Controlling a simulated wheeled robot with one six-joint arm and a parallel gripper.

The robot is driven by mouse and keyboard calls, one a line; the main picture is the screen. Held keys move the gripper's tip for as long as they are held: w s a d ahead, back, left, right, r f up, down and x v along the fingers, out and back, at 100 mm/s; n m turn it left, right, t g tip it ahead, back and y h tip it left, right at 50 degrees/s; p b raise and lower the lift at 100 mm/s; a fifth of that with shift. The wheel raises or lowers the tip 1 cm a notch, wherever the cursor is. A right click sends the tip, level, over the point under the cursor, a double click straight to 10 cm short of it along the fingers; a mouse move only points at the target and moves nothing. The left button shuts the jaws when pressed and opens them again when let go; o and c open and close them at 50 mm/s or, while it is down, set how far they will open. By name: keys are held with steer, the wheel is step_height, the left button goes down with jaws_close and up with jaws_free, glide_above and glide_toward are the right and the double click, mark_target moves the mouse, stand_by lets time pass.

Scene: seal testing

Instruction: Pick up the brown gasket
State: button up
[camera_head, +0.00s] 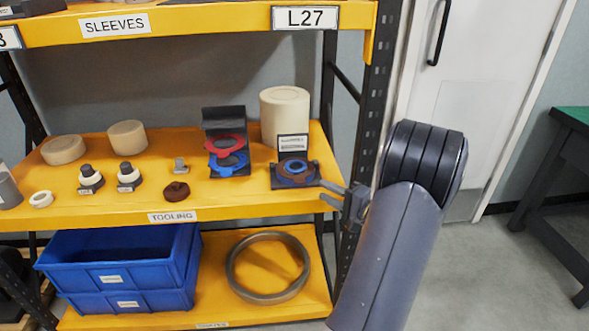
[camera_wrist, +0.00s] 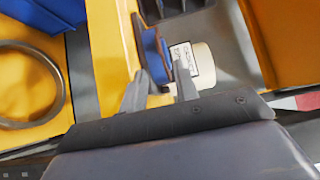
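A brown gasket (camera_head: 299,180) lies with a blue gasket (camera_head: 286,174) on a small dark holder (camera_head: 312,184) at the right end of the tooling shelf. The two overlap, and which lies on top is hard to tell. My gripper (camera_head: 327,194) is open and empty at the shelf's front right, just right of the holder. In the wrist view, my gripper's fingers (camera_wrist: 160,76) are spread, with the blue gasket (camera_wrist: 152,52) and a strip of the brown gasket (camera_wrist: 161,75) beyond and between the tips. Contact cannot be judged.
A white label card (camera_head: 292,142) and a cream cylinder (camera_head: 285,115) stand behind the holder. Another dark holder (camera_head: 226,125) with red and blue gaskets stands to its left. A rack post (camera_head: 362,130) rises close beside my arm. Blue bins (camera_head: 125,270) are below.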

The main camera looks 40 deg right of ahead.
mark_target(305, 182)
steer(key=shift+w+a, duration=0.3)
steer(key=shift+w, duration=0.6)
steer(key=shift+w+a, duration=0.25)
steer(key=shift+w, duration=0.6)
steer(key=shift+w+a, duration=0.3)
steer(key=shift+w, duration=0.6)
jaws_close()
